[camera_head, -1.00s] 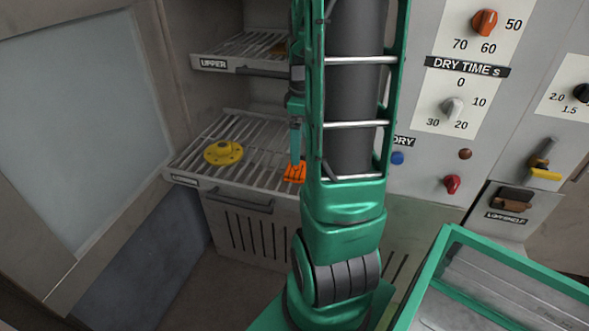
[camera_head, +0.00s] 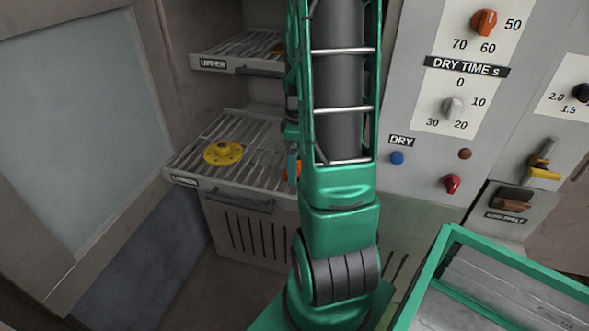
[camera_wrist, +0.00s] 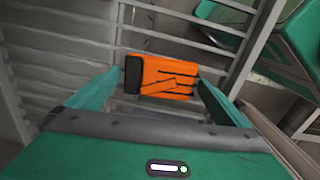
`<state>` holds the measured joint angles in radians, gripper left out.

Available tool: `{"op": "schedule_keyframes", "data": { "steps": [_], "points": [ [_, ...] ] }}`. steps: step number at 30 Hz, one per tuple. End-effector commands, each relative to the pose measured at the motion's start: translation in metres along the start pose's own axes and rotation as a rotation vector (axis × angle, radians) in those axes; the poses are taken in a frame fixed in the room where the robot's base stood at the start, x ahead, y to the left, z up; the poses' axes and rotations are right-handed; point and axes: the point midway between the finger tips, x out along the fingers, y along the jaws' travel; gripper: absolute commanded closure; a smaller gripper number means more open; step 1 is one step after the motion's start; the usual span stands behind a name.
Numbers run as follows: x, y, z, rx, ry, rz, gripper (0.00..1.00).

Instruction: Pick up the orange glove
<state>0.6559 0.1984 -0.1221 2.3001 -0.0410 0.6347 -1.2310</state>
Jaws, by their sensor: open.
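The orange glove (camera_wrist: 165,77) with its dark cuff lies on the lower wire rack (camera_head: 185,160), near the rack's right side. In the head view only a sliver of the glove (camera_head: 298,168) shows beside my green arm, which hides the rest. My gripper (camera_wrist: 157,79) is open in the wrist view, with one teal finger to each side of the glove. The fingertips look close to the glove's two ends, the left one by the dark cuff. I cannot tell whether either touches it.
A yellow flanged part (camera_head: 223,152) sits on the same rack, left of the glove. The upper rack (camera_head: 230,62) is above, with something orange partly hidden at its right. An open door (camera_head: 75,130) stands left. A control panel (camera_head: 430,140) and green-framed bin (camera_head: 430,270) are right.

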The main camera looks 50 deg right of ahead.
Motion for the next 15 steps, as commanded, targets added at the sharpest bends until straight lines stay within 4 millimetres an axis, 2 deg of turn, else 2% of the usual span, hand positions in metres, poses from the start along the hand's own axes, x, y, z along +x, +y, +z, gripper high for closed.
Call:
{"op": "schedule_keyframes", "data": {
  "steps": [1,2,5,6,15],
  "points": [
    [-0.0001,0.0000,-0.0001,0.000,0.000,0.000,0.00],
    [-0.0001,0.0000,-0.0001,0.000,0.000,0.000,0.05],
    [-0.0002,-0.0001,-0.0001,0.000,0.000,0.000,0.29],
    [-0.0002,-0.0001,-0.0001,0.000,0.000,0.000,0.33],
    [-0.0013,0.0000,-0.0003,0.000,0.000,0.000,0.33]
  ]
}}
